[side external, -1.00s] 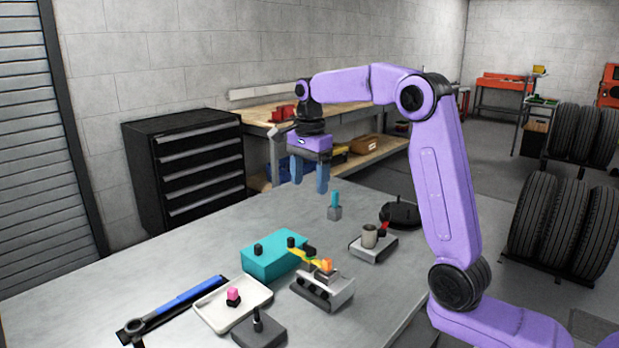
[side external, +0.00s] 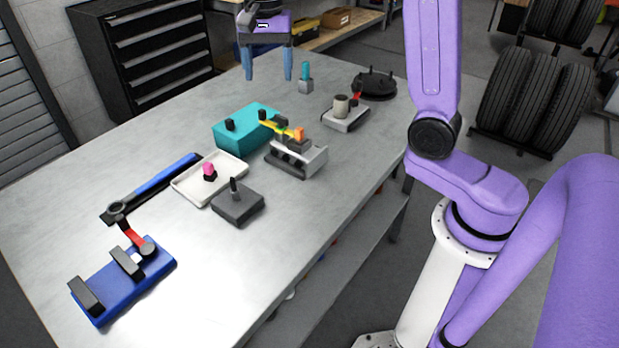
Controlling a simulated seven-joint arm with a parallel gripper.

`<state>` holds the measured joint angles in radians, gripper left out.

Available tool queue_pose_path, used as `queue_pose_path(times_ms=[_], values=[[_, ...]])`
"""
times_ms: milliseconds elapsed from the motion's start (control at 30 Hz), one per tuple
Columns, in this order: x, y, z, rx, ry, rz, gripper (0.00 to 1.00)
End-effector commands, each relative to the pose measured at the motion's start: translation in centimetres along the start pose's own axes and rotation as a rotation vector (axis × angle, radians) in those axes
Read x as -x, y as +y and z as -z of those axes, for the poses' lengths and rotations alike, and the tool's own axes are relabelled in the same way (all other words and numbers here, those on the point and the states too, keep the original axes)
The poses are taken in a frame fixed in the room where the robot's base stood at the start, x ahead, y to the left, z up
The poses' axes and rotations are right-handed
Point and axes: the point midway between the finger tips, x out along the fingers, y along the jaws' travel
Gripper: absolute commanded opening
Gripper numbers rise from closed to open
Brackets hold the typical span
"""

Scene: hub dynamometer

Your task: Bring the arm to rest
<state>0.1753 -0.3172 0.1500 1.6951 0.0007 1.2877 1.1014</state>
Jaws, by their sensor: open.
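My gripper (side external: 268,66) is at the top of the side external view, with its two blue fingers pointing down and spread apart. Nothing is between the fingers. It hangs above the far part of the grey metal table (side external: 120,205), clear of the objects on it. The upper part of my arm is cut off by the top edge of the picture.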

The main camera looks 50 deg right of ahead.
Motion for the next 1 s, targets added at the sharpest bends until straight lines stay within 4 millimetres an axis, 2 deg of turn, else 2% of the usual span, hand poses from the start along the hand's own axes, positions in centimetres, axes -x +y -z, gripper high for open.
queue_pose_path(times_ms=[100,267,467,700,1000], values=[[-0.6,0.8,-2.8,0.196,0.000,0.002,0.72],[-1.5,2.4,-6.2,0.455,0.000,0.005,0.72],[-2.6,5.3,-10.1,0.779,0.001,0.010,0.72],[-4.2,9.9,-14.2,1.169,0.002,0.014,0.72],[-6.4,17.0,-17.9,1.653,0.004,0.023,0.72]])
